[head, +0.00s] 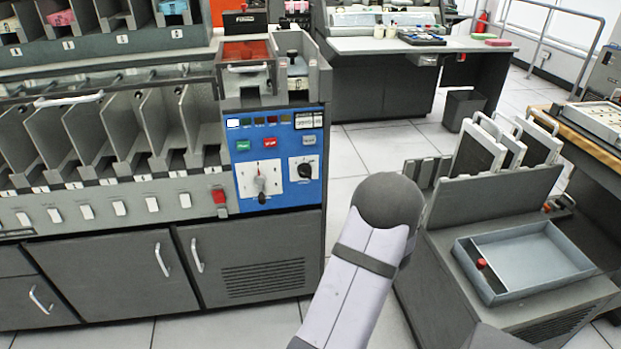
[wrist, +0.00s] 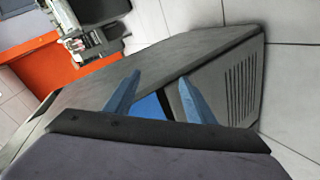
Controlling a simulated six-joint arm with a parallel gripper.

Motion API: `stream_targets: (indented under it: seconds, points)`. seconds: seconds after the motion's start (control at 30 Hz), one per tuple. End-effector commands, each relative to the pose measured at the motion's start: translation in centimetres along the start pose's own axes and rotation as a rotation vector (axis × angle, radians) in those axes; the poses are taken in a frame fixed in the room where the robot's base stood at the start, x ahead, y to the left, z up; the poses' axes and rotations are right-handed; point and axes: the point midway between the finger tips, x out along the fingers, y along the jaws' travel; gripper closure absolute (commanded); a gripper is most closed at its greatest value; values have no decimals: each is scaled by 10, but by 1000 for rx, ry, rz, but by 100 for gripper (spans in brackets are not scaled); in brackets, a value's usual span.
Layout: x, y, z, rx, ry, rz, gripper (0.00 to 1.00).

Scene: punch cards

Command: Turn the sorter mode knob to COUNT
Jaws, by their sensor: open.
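The sorter's blue control panel (head: 277,160) faces me left of centre in the head view. A black knob (head: 305,170) sits on a white dial plate at its right. A larger white dial plate (head: 247,181) beside it carries a grey pointer and a dark knob (head: 262,198) at its lower edge. The lettering is too small to read, so I cannot tell which knob is the mode knob or its setting. My gripper (wrist: 160,78) shows only in the wrist view, its two blue fingers apart with nothing held. No knob shows between them.
Card pockets (head: 110,135) line the sorter left of the panel. A red switch (head: 219,197) sits just left of the panel. A grey machine with a tray (head: 540,258) stands at right. Floor (head: 350,160) is open right of the sorter. The wrist view shows a vented grey cabinet (wrist: 240,90).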

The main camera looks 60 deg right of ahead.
Motion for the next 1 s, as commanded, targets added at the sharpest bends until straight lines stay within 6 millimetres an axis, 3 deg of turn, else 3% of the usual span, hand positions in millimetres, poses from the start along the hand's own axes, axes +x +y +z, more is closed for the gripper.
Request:
stream_targets:
  seconds: [0.1, 0.2, 0.33, 0.43, 0.7, 1.0]
  points:
    - [-5, 26, -53, -200, 208, 107, 50]
    - [-18, 38, -89, -329, 342, 195, 50]
    - [-34, 53, -118, -451, 442, 314, 50]
    - [-40, 59, -127, -521, 462, 369, 50]
    - [-38, 59, -127, -571, 450, 379, 50]
    - [-15, 64, -141, -569, 452, 377, 50]
